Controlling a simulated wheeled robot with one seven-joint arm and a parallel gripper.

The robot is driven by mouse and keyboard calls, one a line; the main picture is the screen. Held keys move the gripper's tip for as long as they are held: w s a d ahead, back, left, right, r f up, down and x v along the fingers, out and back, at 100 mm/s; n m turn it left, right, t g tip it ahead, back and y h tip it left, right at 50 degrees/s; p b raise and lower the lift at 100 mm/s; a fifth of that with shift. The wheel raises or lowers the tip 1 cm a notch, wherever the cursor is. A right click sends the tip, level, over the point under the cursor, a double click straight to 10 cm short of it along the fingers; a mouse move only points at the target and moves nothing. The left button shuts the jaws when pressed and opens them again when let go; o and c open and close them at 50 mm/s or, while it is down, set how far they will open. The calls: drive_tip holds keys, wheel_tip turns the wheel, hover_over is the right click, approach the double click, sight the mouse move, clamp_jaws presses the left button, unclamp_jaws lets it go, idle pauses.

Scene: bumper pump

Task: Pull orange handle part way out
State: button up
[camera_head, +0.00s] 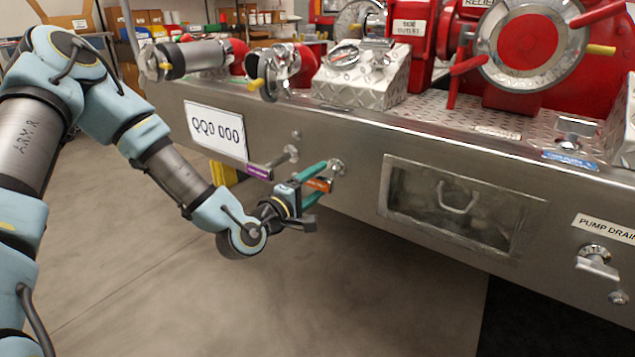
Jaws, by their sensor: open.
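The orange handle (318,184) is on the front face of the steel bumper (330,130), below its upper edge and left of the recessed window. A metal fitting (337,168) shows just beyond it on the panel. My gripper (318,183) is at the orange handle, with one teal finger above it and one below. The jaws are open around the handle. I cannot tell whether either finger touches it. My gripper body hides part of the area to the left.
A purple handle (258,172) is close by on the left, under the white plate (215,129) marked with letters. The recessed window (455,205) is to the right, then a pump drain handle (597,262). Red valves (530,42) stand above. The floor (270,290) below is clear.

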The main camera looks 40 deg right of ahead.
drive_tip(key=p+v, duration=0.1)
drive_tip(key=v, duration=0.9)
drive_tip(key=shift+a+p, duration=0.35)
drive_tip(key=shift+p, duration=0.05)
drive_tip(key=shift+s, duration=0.1)
